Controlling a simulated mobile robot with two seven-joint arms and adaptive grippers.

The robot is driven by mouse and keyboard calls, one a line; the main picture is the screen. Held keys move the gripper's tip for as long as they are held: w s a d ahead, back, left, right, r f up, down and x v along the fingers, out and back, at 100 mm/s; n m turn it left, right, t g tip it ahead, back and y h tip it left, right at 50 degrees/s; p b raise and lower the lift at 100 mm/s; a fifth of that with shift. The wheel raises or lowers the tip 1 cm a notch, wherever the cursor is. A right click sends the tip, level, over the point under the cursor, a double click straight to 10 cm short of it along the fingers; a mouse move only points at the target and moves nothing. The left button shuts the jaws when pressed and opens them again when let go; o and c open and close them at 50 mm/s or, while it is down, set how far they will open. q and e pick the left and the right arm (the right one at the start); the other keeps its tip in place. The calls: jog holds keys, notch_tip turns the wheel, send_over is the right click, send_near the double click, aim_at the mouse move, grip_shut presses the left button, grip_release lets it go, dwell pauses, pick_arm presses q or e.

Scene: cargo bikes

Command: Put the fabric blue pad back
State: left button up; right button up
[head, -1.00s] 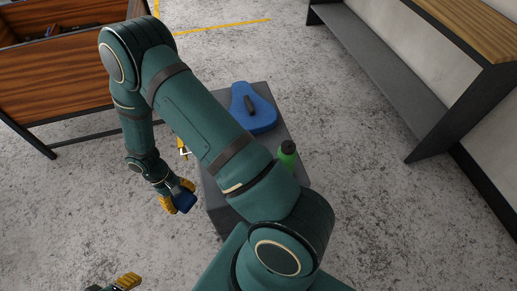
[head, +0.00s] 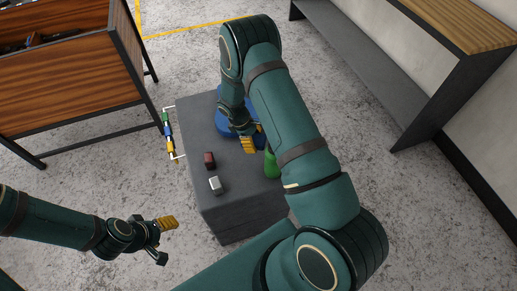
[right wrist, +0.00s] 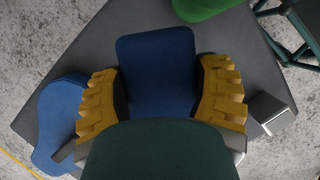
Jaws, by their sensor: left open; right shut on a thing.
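The blue fabric pad (right wrist: 157,70) is between the yellow fingers of my right gripper (right wrist: 160,95), which is shut on it. In the head view, my right gripper (head: 254,142) holds the pad (head: 261,135) over the grey block (head: 235,205). A larger blue object (head: 224,122) lies on the block's far part, partly hidden by my right arm; in the right wrist view it shows at the left (right wrist: 58,115). My left gripper (head: 168,240) is open and empty, left of the block.
A green bottle (head: 271,164) is at the block's right side, partly hidden by my arm. A dark red item (head: 209,160) and a whitish item (head: 215,185) lie on the block. A coloured rod (head: 169,135) is along its left edge. A wooden rack (head: 60,85) stands left, a bench (head: 390,80) right.

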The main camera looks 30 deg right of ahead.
aim_at(256, 143)
jog(key=shift+w+d+r+n, duration=0.2)
jog(key=shift+w+d+n, duration=0.3)
jog(key=shift+d, duration=0.1)
jog(key=shift+w+d+f+t, duration=0.15)
jog(key=shift+w+d+t, duration=0.05)
jog(key=shift+d+t, duration=0.1)
jog(key=shift+n, duration=0.3)
notch_tip(256, 143, down, 5)
jog(key=shift+w+f, duration=0.1)
jog(key=shift+f, duration=0.1)
jog(key=shift+f+b, duration=0.55)
jog(key=shift+f, duration=1.55)
